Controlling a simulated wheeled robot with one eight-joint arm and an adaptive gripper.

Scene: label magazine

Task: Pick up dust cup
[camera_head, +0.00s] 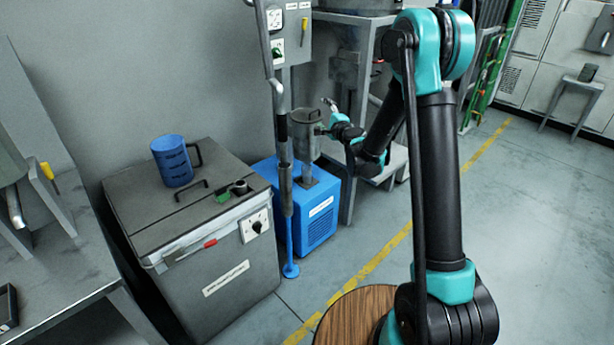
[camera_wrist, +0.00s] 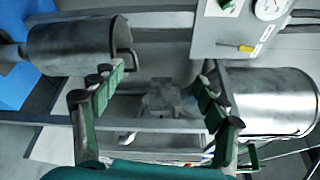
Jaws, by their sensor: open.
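A grey metal cylinder with a side handle, which appears to be the dust cup (camera_head: 305,137), stands upright on a blue machine (camera_head: 323,205). In the wrist view, the cylinder (camera_wrist: 75,46) lies sideways at the upper left, its handle facing the image centre. My gripper (camera_head: 327,116) is just right of the cylinder in the head view. In the wrist view, its fingers are spread (camera_wrist: 157,88) with nothing between them. The left finger overlaps the cylinder's lower edge in the picture; contact cannot be told.
A vertical pole with a blue foot (camera_head: 290,270) stands before the blue machine. Another metal cylinder (camera_wrist: 280,102) is at right in the wrist view. Open floor (camera_head: 540,240) lies right.

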